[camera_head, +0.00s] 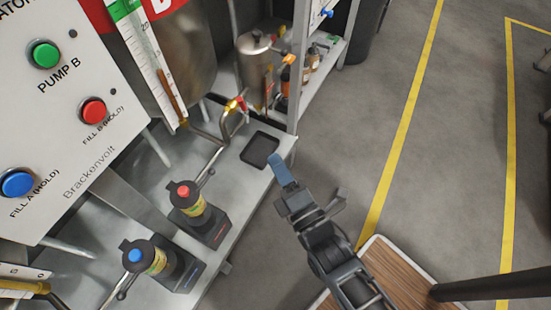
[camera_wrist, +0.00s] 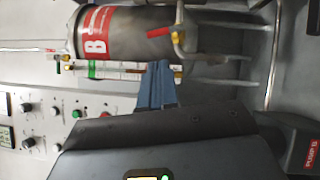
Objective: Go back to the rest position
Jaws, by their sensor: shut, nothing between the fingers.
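My gripper (camera_head: 283,171) is in the middle of the head view, with blue-grey fingers pressed together and nothing held between them. It hangs over the grey floor, just right of the metal bench edge and near a black square tray. In the wrist view my gripper (camera_wrist: 158,72) points toward a steel tank marked B (camera_wrist: 115,32), with clear space seen around the fingertips. I cannot tell the exact distance from the fingers to the bench.
A control panel (camera_head: 75,130) with coloured buttons is at the left. The bench holds a black tray (camera_head: 260,149), a red-topped pump (camera_head: 190,200) and a blue-topped pump (camera_head: 146,256). A shelf (camera_head: 322,75) stands behind. Open floor (camera_head: 340,130) lies to the right, with yellow lines.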

